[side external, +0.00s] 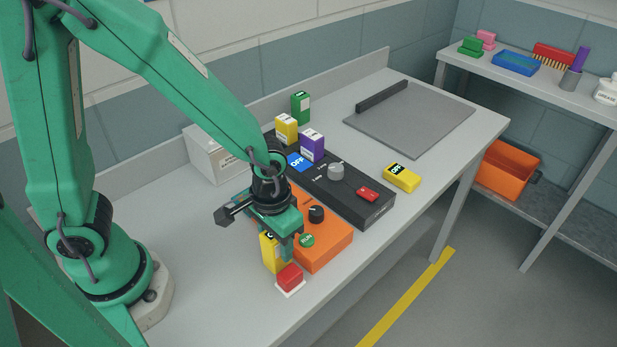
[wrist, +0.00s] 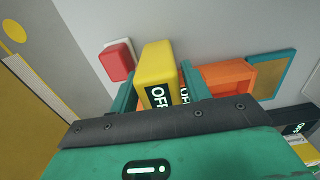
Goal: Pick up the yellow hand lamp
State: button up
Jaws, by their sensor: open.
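A yellow block-shaped lamp (side external: 269,253) with a dark OFF label stands beside the orange box at the front of the bench. It also shows in the wrist view (wrist: 156,62), between the fingers of my gripper (wrist: 160,90). My gripper (side external: 283,243) is open and low around the lamp, one finger on each side. Whether the fingers touch it I cannot tell. In the side view the gripper hides part of the lamp. A second yellow block (side external: 402,178) with a dark label lies near the bench's right edge. A third yellow block (side external: 286,128) stands at the back.
The orange box (side external: 325,250) with a black knob is close right of my gripper. A red block on a white base (side external: 290,279) is just in front. Behind are a black panel (side external: 372,207), a purple block (side external: 312,144) and a green block (side external: 300,106). The bench's left front is clear.

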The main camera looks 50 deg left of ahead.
jog(key=shift+f, duration=0.3)
jog(key=c, duration=0.9)
jog(key=shift+o, duration=0.2)
jog(key=shift+r, duration=0.15)
jog(key=shift+r, duration=1.15)
jog(key=shift+s+d+r, duration=0.1)
jog(key=shift+d+r, duration=0.05)
jog(key=shift+r, duration=0.75)
jog(key=s+d+r, duration=0.6)
jog(key=s, duration=0.3)
jog(key=shift+s+r, duration=0.3)
